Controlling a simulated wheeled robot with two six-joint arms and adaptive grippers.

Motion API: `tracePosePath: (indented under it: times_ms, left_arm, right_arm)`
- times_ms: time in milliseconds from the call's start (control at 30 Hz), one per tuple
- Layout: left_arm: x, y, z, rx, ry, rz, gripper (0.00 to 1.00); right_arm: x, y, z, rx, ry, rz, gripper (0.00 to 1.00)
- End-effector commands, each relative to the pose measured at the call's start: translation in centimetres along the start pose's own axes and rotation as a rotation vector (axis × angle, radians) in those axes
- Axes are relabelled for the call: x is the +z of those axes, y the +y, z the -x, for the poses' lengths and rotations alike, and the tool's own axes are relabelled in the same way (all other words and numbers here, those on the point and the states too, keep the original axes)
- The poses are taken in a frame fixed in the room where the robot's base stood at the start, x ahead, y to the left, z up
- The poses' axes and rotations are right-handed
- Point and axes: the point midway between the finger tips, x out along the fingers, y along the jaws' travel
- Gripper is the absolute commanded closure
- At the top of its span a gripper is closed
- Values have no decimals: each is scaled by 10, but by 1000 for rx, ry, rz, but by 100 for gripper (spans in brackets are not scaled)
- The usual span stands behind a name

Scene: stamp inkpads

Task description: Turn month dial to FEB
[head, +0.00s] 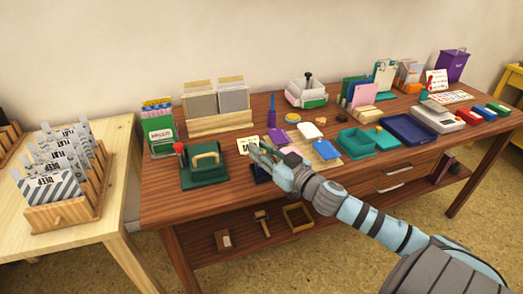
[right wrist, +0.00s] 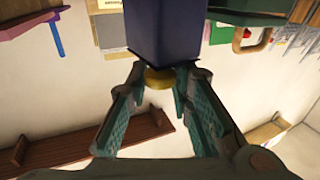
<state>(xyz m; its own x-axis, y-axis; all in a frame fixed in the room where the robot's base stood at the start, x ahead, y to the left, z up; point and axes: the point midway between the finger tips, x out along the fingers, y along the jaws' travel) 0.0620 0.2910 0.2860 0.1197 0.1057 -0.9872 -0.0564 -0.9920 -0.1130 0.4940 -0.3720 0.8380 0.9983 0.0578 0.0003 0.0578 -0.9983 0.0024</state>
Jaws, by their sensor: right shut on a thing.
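In the right wrist view, a dark blue block (right wrist: 165,32) fills the top middle. A small round brass-yellow dial (right wrist: 158,78) sits at the block's near end. My right gripper (right wrist: 160,84) is shut on this dial, with one finger on each side. No month lettering can be read on it. In the head view, my right gripper (head: 264,153) is over the middle of the table's front part. The dark blue block (head: 261,174) shows only partly there, mostly hidden by the gripper. My left gripper is not in view.
A green press with a red knob (head: 203,166) stands just left of the gripper. A cream card (head: 247,145) lies behind it. A blue tag (head: 326,149), teal trays (head: 356,142) and a navy tray (head: 407,129) lie to the right. The wooden table's (head: 160,206) front left is clear.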

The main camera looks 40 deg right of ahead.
Motion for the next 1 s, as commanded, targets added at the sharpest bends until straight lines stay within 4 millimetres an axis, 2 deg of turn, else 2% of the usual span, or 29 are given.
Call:
tracePosePath:
  times_ms: [267, 600, 1000]
  left_arm:
    - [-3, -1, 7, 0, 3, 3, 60]
    - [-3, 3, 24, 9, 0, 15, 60]
    - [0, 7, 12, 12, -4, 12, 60]
  right_arm:
    - [-1, -1, -1, 44, 0, -6, 100]
    - [-2, -2, -1, 258, 0, -10, 100]
    - [2, -2, -1, 549, -1, -7, 100]
